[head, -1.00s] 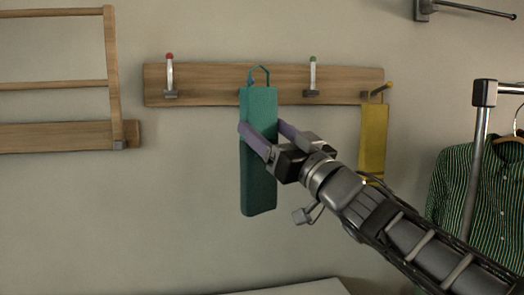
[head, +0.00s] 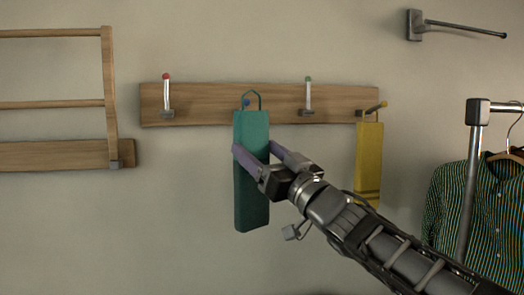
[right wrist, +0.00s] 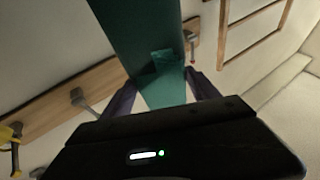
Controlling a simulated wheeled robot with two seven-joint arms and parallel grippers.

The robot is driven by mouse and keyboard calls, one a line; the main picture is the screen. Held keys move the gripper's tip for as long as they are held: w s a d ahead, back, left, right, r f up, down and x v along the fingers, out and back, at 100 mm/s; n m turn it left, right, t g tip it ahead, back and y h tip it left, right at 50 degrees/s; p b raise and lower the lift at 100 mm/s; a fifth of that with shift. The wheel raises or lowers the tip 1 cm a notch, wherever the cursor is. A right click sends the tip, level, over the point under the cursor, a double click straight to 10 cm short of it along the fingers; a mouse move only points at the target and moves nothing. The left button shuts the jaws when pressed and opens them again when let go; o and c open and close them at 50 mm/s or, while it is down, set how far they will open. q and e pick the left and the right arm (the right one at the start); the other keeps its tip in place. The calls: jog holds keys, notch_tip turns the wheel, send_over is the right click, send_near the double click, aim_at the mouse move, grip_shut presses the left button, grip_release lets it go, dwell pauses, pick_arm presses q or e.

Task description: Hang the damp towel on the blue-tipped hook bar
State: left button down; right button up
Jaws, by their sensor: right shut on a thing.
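The teal towel (head: 252,185) hangs upright as a long flat piece with a thin loop (head: 251,93) on top. My right gripper (head: 255,150) is shut on its upper half; in the right wrist view the towel (right wrist: 135,30) passes between the fingers (right wrist: 162,95). The blue-tipped hook (head: 246,103) shows just above the towel's top edge, within the loop's outline. I cannot tell whether the loop is around the hook or in front of it. The hook bar (head: 210,102) is a wooden board on the wall. My left gripper is not in view.
A red-tipped hook (head: 167,95) and a green-tipped hook (head: 308,95) flank the blue one. A yellow towel (head: 368,160) hangs at the bar's right end. A wooden rack (head: 60,155) is at left, a clothes rail (head: 474,170) with a striped shirt (head: 475,215) at right.

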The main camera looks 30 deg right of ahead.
jog(key=shift+w+d+p, duration=0.2)
jog(key=shift+w+p, duration=0.05)
jog(key=shift+w, duration=0.55)
jog(key=shift+w+d+p, duration=0.2)
jog(key=shift+w+p, duration=0.05)
jog(key=shift+w, duration=0.55)
jog(key=w+d+f+p, duration=0.2)
jog(key=w, duration=0.6)
jog(key=shift+f, duration=0.3)
jog(key=shift+w+p, duration=0.1)
jog(key=shift+p, duration=0.2)
jog(key=o, duration=1.8)
jog(key=shift+f, duration=0.15)
jog(key=shift+b+v, duration=0.95)
jog(key=shift+v, duration=2.95)
